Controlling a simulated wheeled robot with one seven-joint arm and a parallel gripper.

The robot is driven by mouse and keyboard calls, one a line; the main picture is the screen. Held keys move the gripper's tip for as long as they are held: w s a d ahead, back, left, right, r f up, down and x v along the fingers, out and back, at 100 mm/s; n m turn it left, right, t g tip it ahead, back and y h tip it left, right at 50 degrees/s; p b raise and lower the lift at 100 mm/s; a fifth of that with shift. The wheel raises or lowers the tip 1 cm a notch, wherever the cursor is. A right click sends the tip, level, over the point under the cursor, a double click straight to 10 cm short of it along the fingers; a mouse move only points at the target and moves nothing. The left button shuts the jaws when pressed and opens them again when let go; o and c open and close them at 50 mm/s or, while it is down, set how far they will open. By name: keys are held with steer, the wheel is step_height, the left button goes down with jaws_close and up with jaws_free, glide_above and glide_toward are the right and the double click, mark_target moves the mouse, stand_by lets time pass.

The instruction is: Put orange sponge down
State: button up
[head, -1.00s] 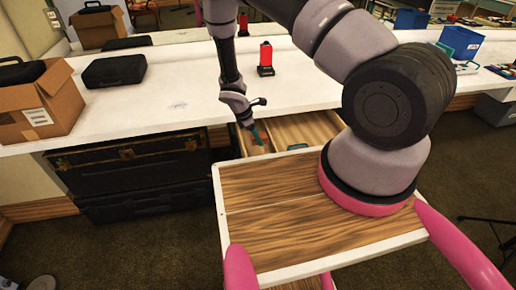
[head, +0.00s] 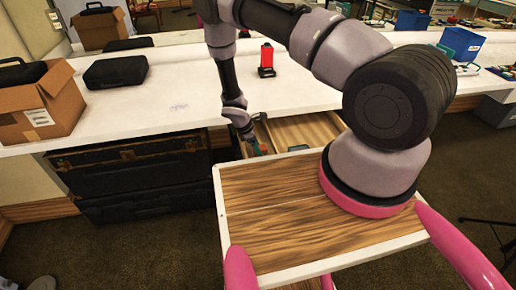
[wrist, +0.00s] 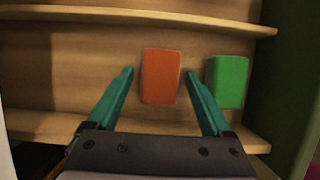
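The orange sponge (wrist: 161,76) lies on the wooden floor of the open drawer (head: 305,130). In the wrist view it sits between the two teal fingers of my gripper (wrist: 158,73), with a gap on each side. My gripper is open and does not hold the sponge. In the head view my gripper (head: 257,146) reaches down into the left part of the drawer, and the sponge is mostly hidden there.
A green block (wrist: 228,82) lies right of the orange sponge in the drawer. On the white counter (head: 190,95) stand a red and black object (head: 266,60), a black case (head: 115,71), a cardboard box (head: 40,105) and a blue bin (head: 461,43). Black trunks (head: 135,170) stand under the counter.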

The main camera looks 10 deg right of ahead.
steer(key=shift+r, duration=0.1)
steer(key=v, duration=1.2)
steer(key=d+r+m+t+y, duration=0.1)
steer(key=d+r+m+y, duration=0.3)
steer(key=r, duration=1.2)
steer(key=d+r+m+t+h, duration=0.1)
steer(key=r+m, duration=0.5)
steer(key=r, duration=1)
steer(key=s+d+r+m+t+y, duration=0.1)
steer(key=s+d+r+m, duration=0.2)
steer(key=r, duration=0.4)
steer(key=s+d+r+m+t+y, duration=0.1)
steer(key=s+d+r+m, duration=0.15)
steer(key=s+r, duration=0.35)
steer(key=s+r+m+t, duration=0.1)
steer(key=s+r+m, duration=0.2)
steer(key=s, duration=0.3)
steer(key=s+r+m+t+y, duration=0.1)
steer(key=s+r+m+t, duration=0.1)
steer(key=s+r, duration=0.3)
steer(key=shift+s+d+m, duration=0.25)
steer(key=shift+s+m, duration=0.6)
steer(key=shift+s, duration=0.35)
steer(key=shift+r, duration=0.1)
